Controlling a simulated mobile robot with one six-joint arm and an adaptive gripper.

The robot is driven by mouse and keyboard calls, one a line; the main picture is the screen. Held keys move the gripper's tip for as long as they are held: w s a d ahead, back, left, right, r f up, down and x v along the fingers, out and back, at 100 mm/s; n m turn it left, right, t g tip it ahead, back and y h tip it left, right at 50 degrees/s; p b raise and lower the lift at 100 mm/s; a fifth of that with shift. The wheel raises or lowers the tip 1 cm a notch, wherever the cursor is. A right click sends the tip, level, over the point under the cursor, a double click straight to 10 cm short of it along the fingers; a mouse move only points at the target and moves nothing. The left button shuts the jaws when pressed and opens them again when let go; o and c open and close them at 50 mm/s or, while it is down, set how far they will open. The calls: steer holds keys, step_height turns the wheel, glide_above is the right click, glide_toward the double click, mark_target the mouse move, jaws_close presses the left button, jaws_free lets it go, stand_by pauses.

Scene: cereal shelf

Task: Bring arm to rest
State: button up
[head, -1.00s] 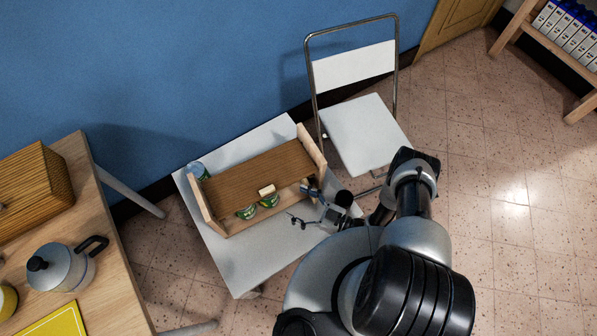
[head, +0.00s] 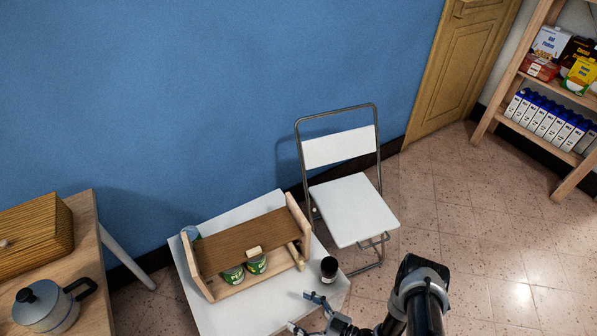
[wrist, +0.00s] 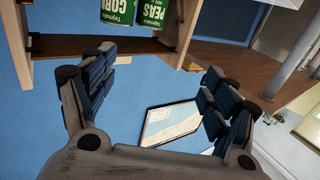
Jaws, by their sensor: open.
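My arm (head: 420,295) reaches in at the bottom of the head view. My gripper (head: 306,313) is open and empty over the front of the white table (head: 225,315), apart from the small wooden shelf unit (head: 240,240). Two green cans (head: 233,275) (head: 257,264) stand in the shelf unit. In the wrist view, both fingers of my gripper (wrist: 155,88) are spread with nothing between them. The cans (wrist: 153,12) show beyond the fingers at the top, on a wooden board.
A dark jar (head: 329,268) stands on the white table right of the shelf unit. A white folding chair (head: 352,207) stands behind it. Floor at right is clear.

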steer(key=w+d+r+h, duration=0.4)
steer(key=w+d, duration=0.1)
steer(key=w, duration=0.6)
steer(key=w+d+r+h, duration=0.3)
steer(key=w+d+r, duration=0.15)
steer(key=w, duration=0.65)
steer(key=w+d+r+m+h, duration=0.1)
steer(key=w+d+r+h, duration=0.2)
steer(key=r, duration=0.5)
steer(key=w+d+r+m+h, duration=0.15)
steer(key=d+r, duration=0.25)
steer(key=r, duration=0.4)
steer(key=w+d+r+m+h, duration=0.1)
steer(key=w+d+r+h, duration=0.25)
steer(key=r, duration=0.45)
steer(key=s+d+r+m+h, duration=0.1)
steer(key=s+r+m+h, duration=0.3)
steer(key=s+r, duration=1.1)
steer(key=s+a+r+m+g+y, duration=0.1)
steer(key=s+a+r, duration=0.1)
steer(key=s, duration=0.6)
steer(key=s+a+r+m+g+y, duration=0.1)
steer(key=s+a+r+m, duration=0.1)
steer(key=s, duration=0.6)
steer(key=s+a+r+m+g+y, duration=0.1)
steer(key=s+a+r+m, duration=0.1)
steer(key=s+a, duration=0.2)
steer(key=s, duration=0.3)
steer(key=shift+s, duration=0.4)
